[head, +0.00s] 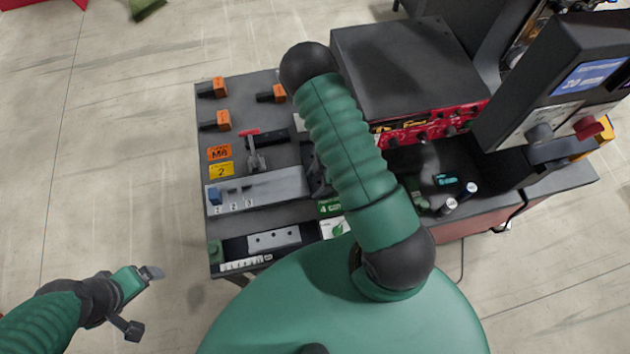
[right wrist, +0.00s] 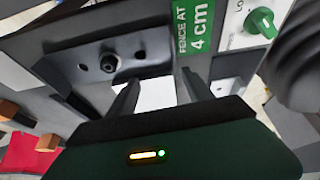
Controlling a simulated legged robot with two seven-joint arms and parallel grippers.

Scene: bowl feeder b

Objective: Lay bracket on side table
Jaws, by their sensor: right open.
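A pale grey plate with holes (head: 273,239) lies near the front edge of the dark table (head: 225,105); it may be the bracket, but I cannot be sure. In the right wrist view a grey plate with holes and a central bolt (right wrist: 110,62) shows beyond the fingers, beside the green "FENCE AT 4 cm" label (right wrist: 193,35). My right gripper (right wrist: 158,92) is open, with nothing seen between its fingers. In the head view my right arm largely hides it. My left gripper (head: 145,298) is open and empty, over the floor left of the table.
A long grey bar (head: 257,189) and orange-topped clamps (head: 214,86) occupy the table's left part. A large dark box with a red front panel (head: 430,125) and a dark control screen (head: 565,85) stand at the right.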

